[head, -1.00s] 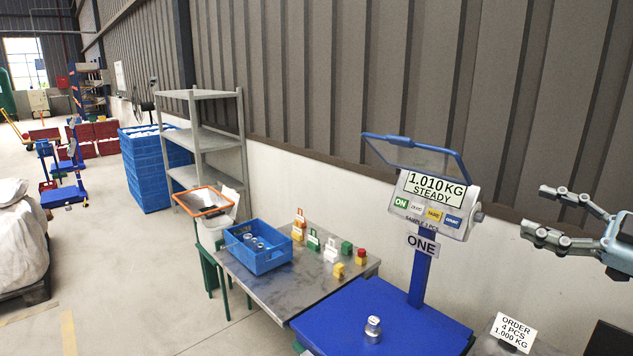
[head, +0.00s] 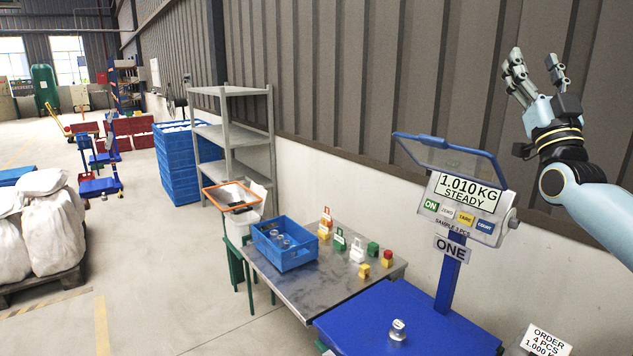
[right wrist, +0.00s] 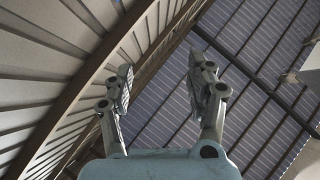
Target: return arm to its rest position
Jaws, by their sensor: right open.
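My right gripper (head: 537,72) is raised at the upper right of the head view, in front of the corrugated wall. Its fingers point up, and it is open and empty. In the right wrist view the two fingers (right wrist: 164,92) stand apart with only the roof behind them. My right arm (head: 605,212) comes in from the right edge. My left gripper is in neither view.
Below stands a blue scale (head: 390,322) with a metal casting (head: 398,330) on it; its display (head: 468,193) reads 1.010 KG STEADY. A steel table (head: 318,285) holds a blue crate (head: 287,258). A grey shelf (head: 235,91) stands behind.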

